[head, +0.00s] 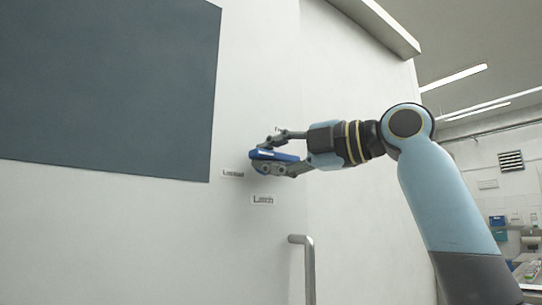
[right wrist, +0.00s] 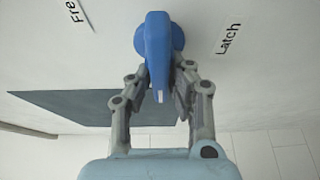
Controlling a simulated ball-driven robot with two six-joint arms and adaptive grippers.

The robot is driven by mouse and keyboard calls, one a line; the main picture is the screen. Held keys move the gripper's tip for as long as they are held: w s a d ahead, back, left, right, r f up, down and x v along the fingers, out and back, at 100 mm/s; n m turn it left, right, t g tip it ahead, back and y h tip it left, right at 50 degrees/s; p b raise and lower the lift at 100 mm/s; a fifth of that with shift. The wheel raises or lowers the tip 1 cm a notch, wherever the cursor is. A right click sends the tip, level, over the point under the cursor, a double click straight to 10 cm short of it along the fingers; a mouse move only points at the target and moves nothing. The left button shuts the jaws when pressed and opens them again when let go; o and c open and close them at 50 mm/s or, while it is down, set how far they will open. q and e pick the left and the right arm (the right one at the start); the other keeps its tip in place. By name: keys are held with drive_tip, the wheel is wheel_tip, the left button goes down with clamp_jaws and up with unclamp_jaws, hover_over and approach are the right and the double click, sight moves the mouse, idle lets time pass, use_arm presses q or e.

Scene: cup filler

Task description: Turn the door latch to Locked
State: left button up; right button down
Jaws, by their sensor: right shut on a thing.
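The blue door latch (head: 262,154) sits on the white door (head: 255,80), with its handle roughly level in the head view. My right gripper (head: 288,153) comes from the right and is shut on the latch handle. In the right wrist view the latch (right wrist: 158,45) has a round base on the door, and its handle lies between the fingers of my right gripper (right wrist: 168,95). A "Locked" label (head: 232,173) is left of and below the latch. A "Latch" label (head: 262,200) is below it. My left gripper is not in view.
A metal door handle (head: 308,268) stands below and right of the latch. A dark panel (head: 110,85) covers the door's upper left. A lab bench with equipment (head: 515,235) is far right.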

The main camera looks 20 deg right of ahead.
drive_tip(key=c, duration=1.3)
unclamp_jaws()
drive_tip(key=shift+v, duration=5.95)
drive_tip(key=shift+d, duration=0.1)
drive_tip(key=shift+f, duration=0.15)
